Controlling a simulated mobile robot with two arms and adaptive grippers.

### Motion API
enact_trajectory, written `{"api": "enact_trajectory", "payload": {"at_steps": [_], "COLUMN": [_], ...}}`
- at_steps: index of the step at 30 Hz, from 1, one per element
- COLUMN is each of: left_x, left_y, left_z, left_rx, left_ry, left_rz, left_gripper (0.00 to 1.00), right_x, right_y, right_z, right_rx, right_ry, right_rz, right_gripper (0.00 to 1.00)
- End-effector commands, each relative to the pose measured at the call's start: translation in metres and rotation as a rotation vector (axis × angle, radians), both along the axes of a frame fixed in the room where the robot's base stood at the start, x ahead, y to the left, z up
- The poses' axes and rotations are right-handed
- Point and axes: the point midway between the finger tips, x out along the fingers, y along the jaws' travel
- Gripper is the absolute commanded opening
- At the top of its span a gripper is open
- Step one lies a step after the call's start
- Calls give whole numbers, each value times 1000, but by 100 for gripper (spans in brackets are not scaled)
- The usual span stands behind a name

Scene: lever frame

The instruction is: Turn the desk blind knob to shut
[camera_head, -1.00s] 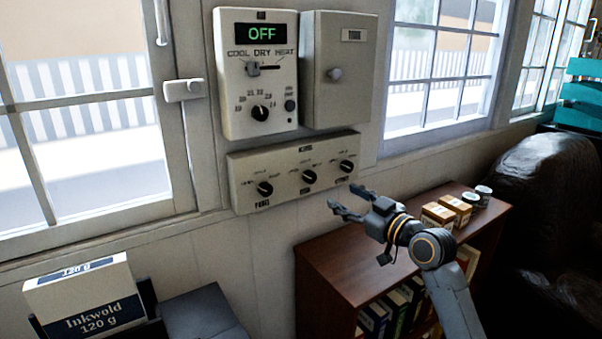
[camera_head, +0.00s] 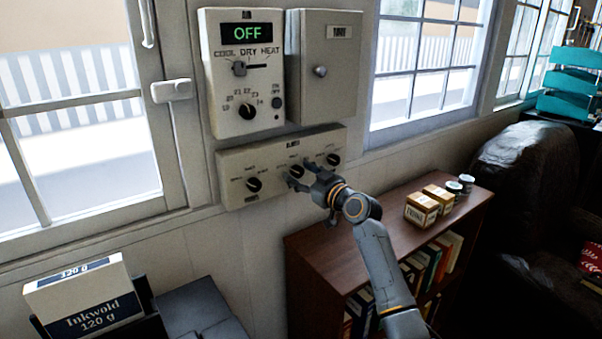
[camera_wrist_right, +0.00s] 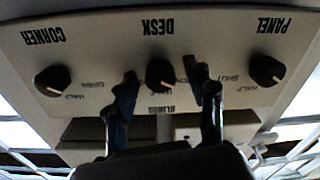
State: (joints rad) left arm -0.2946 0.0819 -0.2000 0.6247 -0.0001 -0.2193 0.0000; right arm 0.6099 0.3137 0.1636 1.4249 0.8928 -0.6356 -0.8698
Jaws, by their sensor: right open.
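A pale control panel (camera_head: 231,162) with three black knobs is on the wall below the OFF box. The desk knob (camera_wrist_right: 159,73) is the middle one, under the printed word DESK in the upside-down right wrist view. Its white mark seems to point down in that picture. In the head view the desk knob (camera_head: 296,171) is partly covered by my right gripper (camera_head: 294,178). My right gripper also shows in the wrist view (camera_wrist_right: 166,76), open, with one finger on each side of the desk knob and gaps between. My left gripper is not in view.
The panel knob (camera_wrist_right: 267,71) and corner knob (camera_wrist_right: 53,79) flank the desk knob. Above are a thermostat box (camera_head: 225,99) and a grey cabinet (camera_head: 345,92). A bookshelf (camera_head: 385,226) with orange-white boxes (camera_head: 421,210) stands below, right.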

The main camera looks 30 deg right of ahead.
Motion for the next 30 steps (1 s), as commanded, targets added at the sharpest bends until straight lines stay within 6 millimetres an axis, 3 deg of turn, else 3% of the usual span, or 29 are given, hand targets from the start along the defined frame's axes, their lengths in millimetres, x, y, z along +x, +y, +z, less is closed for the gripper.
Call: {"api": "enact_trajectory", "payload": {"at_steps": [5,13,23,30], "left_x": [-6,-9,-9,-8], "left_y": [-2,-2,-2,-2], "left_z": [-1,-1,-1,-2], "left_rx": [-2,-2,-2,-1], "left_ry": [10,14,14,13], "left_rz": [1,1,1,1], "left_gripper": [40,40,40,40], "right_x": [0,0,0,0], "right_y": [0,0,0,0], "right_z": [0,0,0,0], "right_rx": [0,0,38,175], "right_ry": [-1,-1,5,24], "right_rz": [0,0,-1,-1], "right_gripper": [54,0,0,0]}}
